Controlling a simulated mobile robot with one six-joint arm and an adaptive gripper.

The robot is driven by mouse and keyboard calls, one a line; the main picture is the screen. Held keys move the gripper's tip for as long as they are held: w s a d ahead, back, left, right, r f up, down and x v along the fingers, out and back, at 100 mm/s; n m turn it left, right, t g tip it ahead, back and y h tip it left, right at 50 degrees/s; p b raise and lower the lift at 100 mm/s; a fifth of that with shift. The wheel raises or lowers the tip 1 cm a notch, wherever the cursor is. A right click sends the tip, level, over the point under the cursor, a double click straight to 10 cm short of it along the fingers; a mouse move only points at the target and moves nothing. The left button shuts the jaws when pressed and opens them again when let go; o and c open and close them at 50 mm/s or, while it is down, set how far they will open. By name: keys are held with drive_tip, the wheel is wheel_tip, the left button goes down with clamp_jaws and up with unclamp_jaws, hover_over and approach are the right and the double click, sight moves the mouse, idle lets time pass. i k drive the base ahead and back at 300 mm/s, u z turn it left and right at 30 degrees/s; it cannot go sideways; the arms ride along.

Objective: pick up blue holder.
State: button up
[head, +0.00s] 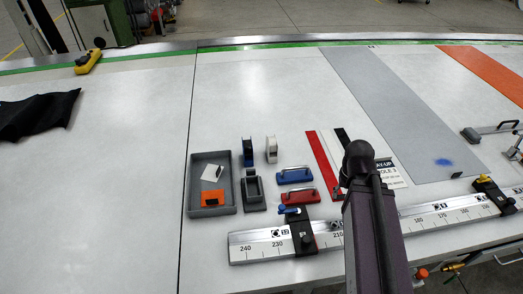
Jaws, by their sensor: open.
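My dark arm rises from the bottom edge, right of both, and covers part of the table. My gripper cannot be made out in this view.
A grey tray (234,184) holding an orange and a white piece stands left of the holder. A small grey box (252,207), a red handled block (289,197) and red strip (324,168) are close by. A long ruler rail (264,246) crosses in front. The table's left-middle is clear.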

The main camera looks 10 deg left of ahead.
sight(247, 148)
drive_tip(key=z, duration=0.3)
drive_tip(key=k, duration=0.95)
drive_tip(key=u, duration=0.8)
drive_tip(key=i, duration=1)
drive_tip(key=u, duration=0.05)
